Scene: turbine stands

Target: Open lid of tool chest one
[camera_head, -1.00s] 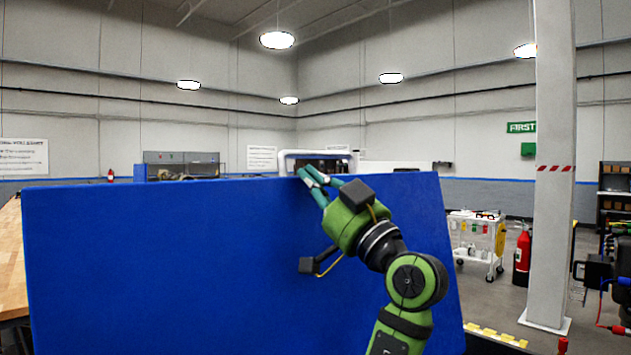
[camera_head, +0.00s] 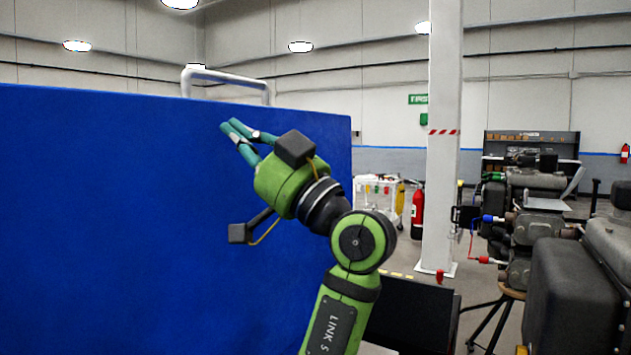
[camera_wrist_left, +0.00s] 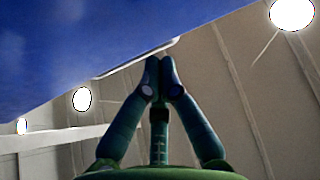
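A large blue panel (camera_head: 120,220), which looks like the lid of tool chest one, stands raised and fills the left of the head view. A pale bar like a handle (camera_head: 225,78) shows above its top edge. My left gripper (camera_head: 229,126) is in front of the panel, just below the top edge. Its fingertips are together and hold nothing visible; I cannot tell if they touch the panel. In the left wrist view, the fingertips (camera_wrist_left: 160,62) meet below the blue panel (camera_wrist_left: 90,35). The chest body is hidden, and my right gripper is out of view.
A white pillar (camera_head: 441,150) stands right of the panel. A red fire extinguisher (camera_head: 417,212) and a white cart (camera_head: 375,195) are near it. Engine-like machinery (camera_head: 530,220) crowds the right side. Some floor shows between the pillar and the machinery.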

